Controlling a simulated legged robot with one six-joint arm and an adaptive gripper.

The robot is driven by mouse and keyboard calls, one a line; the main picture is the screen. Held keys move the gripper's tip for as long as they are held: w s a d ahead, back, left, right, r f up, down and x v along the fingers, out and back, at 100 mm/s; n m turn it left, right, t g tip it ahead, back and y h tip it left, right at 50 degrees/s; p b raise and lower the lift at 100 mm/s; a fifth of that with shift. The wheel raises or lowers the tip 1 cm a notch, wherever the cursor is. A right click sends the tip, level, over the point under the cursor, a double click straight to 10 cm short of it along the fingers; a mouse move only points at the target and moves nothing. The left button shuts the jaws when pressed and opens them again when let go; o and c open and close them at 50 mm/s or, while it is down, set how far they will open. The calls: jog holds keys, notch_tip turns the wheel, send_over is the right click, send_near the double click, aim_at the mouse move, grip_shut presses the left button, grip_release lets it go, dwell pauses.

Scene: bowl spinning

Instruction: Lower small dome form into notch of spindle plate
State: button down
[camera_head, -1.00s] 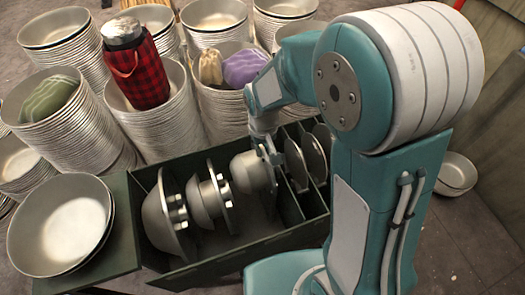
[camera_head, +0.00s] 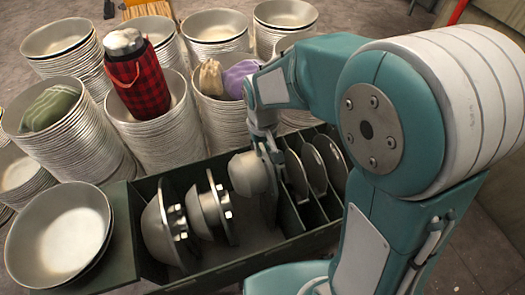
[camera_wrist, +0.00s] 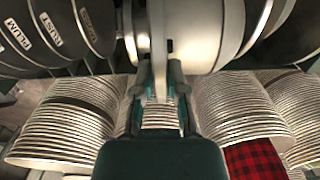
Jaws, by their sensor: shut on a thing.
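The small dome form (camera_head: 246,174) is a pale metal dome on a disc, at the right end of a row of domes in the dark green box. My gripper (camera_head: 266,143) is above it in the head view. In the wrist view my gripper (camera_wrist: 160,88) is shut on the edge of an upright disc, with the pale dome (camera_wrist: 197,38) beside it. The dome's axis lies roughly level. I cannot make out the spindle plate or its notch for sure, and the lower edge of the held form is hidden.
The green box (camera_head: 262,250) also holds a large dome (camera_head: 158,232), a medium dome (camera_head: 203,213) and upright dark discs (camera_head: 314,170) in slots. Bowl stacks (camera_head: 155,125) stand close behind, one holding a red plaid flask (camera_head: 138,85). A wide bowl (camera_head: 55,235) sits at left.

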jog(key=shift+r, duration=1.25)
